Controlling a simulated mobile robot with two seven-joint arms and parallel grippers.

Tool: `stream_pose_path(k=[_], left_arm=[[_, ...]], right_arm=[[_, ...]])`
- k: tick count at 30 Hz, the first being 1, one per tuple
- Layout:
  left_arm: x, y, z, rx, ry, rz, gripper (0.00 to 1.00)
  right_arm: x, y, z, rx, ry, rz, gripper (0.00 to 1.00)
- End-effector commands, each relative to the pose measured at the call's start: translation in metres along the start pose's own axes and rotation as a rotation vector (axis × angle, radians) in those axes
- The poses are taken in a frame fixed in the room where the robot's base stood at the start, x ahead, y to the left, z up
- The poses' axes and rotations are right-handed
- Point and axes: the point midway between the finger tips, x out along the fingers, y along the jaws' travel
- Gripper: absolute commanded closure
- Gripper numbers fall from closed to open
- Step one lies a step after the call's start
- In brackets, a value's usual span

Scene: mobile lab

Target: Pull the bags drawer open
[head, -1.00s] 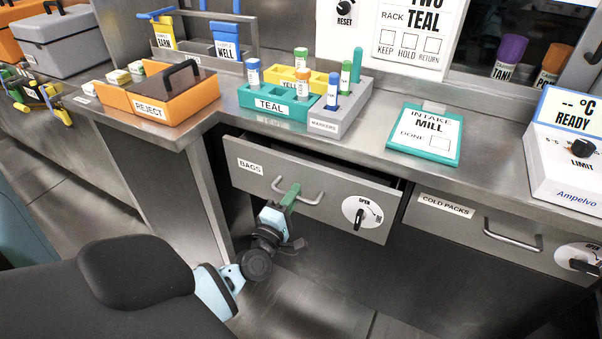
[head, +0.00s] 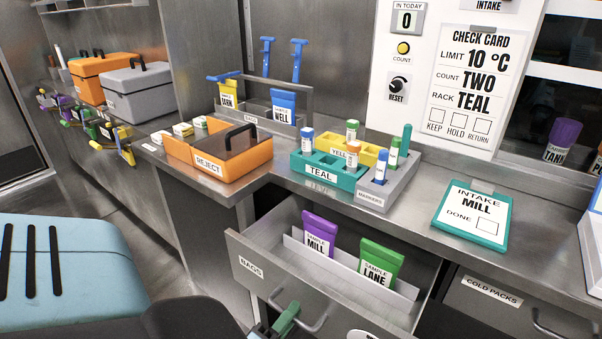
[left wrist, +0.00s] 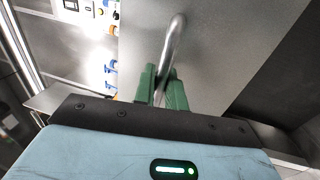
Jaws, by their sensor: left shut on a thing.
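The bags drawer (head: 330,290) stands well open below the counter, with a BAGS label on its front. Inside it a purple MILL bag (head: 318,234) and a green LANE bag (head: 380,263) stand in a white rack. My left gripper (head: 287,316), with green fingers, is shut on the drawer's metal handle (head: 312,326). In the left wrist view the green fingers (left wrist: 162,88) close around the handle bar (left wrist: 173,45). The drawer's latch dial is mostly cut off by the bottom edge of the head view. My right gripper is not in view.
On the counter stand an orange REJECT box (head: 208,166), a teal tube rack (head: 328,172), a grey markers block (head: 385,190) and an intake card (head: 471,218). The closed cold packs drawer (head: 500,300) is at the right.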

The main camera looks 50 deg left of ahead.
Motion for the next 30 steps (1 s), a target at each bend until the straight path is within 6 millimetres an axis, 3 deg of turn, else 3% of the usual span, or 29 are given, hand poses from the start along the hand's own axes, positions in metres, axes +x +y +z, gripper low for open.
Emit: stream_pose_path(k=[7, 21, 22, 25, 30], left_arm=[[-0.016, 0.003, 0.000, -0.001, 0.000, -0.001, 1.00], [-0.019, 0.003, 0.001, -0.001, -0.001, -0.001, 1.00], [-0.019, 0.003, 0.001, -0.001, -0.001, -0.001, 0.85], [-0.019, 0.003, 0.001, 0.000, -0.001, -0.001, 0.72], [-0.018, 0.003, 0.000, 0.000, 0.000, 0.000, 0.70]], right_arm=[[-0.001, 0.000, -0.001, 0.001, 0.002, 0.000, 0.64], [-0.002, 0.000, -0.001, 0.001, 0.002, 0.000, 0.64], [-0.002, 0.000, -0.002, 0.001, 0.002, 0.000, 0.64], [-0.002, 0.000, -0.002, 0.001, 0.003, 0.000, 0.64], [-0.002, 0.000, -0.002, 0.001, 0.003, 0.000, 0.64]])
